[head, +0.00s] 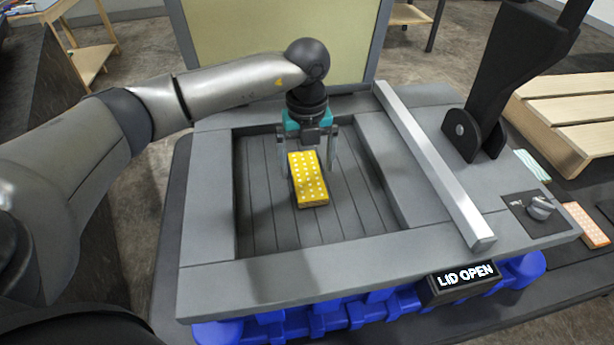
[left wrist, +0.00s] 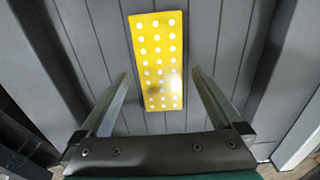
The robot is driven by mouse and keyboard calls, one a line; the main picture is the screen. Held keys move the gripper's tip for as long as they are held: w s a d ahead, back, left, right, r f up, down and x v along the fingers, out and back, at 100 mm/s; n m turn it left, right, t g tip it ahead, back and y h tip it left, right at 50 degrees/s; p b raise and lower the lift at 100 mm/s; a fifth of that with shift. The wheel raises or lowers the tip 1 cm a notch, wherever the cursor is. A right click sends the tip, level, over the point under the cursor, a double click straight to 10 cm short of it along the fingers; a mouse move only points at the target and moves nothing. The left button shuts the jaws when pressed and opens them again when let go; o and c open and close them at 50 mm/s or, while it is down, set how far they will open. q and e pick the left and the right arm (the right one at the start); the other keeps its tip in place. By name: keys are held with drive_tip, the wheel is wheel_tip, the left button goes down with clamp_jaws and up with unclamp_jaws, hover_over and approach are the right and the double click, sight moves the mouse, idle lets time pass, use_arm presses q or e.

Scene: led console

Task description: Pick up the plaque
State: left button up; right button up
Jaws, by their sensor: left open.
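The plaque (head: 309,181) is a yellow rectangular block with rows of white dots. It lies on the slatted grey floor of the console's recess, and it also shows in the left wrist view (left wrist: 157,55). My left gripper (head: 309,170) is over the recess at the plaque's far end. Its fingers are open, one on each side of the plaque, and in the left wrist view (left wrist: 158,80) gaps show between them and the plaque. I cannot tell how high the fingertips are above the floor. My right gripper is not in view.
The grey console (head: 215,215) has raised walls around the recess. A metal bar (head: 435,165) runs along its right side, near a knob (head: 540,207) and a black upright arm (head: 500,90). A display (head: 464,281) reads "LID OPEN". Dotted orange (head: 585,224) and pale green (head: 533,165) blocks lie at right.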

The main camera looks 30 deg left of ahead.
use_arm(q)
wheel_tip(320, 180, down, 2)
drive_tip(key=c, duration=1.4)
